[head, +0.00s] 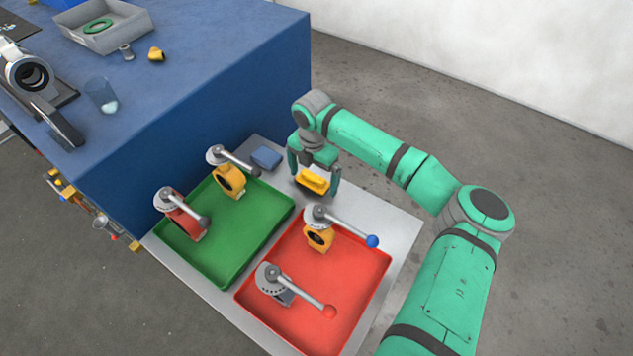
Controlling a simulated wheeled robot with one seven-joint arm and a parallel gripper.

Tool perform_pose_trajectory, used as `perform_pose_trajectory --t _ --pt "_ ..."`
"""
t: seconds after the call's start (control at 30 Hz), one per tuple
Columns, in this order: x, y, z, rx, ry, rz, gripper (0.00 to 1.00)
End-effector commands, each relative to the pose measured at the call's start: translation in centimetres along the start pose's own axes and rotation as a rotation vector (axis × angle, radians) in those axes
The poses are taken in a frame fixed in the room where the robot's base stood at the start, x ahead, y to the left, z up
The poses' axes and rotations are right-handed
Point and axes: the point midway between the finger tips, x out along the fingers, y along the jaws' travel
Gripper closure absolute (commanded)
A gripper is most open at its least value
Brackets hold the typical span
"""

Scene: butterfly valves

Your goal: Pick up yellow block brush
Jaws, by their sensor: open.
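The yellow block brush (313,181) lies on the grey metal table at its far right side, beyond the red tray. My gripper (314,190) is over the brush, pointing down. Its two fingers are apart, one to the left and one to the right of the brush. I cannot tell from this view whether the fingers touch it.
A blue block (267,158) lies left of the gripper. The green tray (229,276) and the red tray (357,307) hold butterfly valves with long handles. One blue-tipped handle (344,230) reaches over the red tray near my arm. A blue bench (215,92) stands behind.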

Motion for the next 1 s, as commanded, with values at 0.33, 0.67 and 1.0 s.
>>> perform_pose_trajectory --t 0.33,0.67,1.0 --pt "0.0 0.0 0.0 0.0 0.0 0.0 0.45" --pt "-0.2 0.0 0.0 0.0 0.0 0.0 0.46" --pt "-3.4 0.1 0.0 -0.001 -0.002 0.002 0.46"
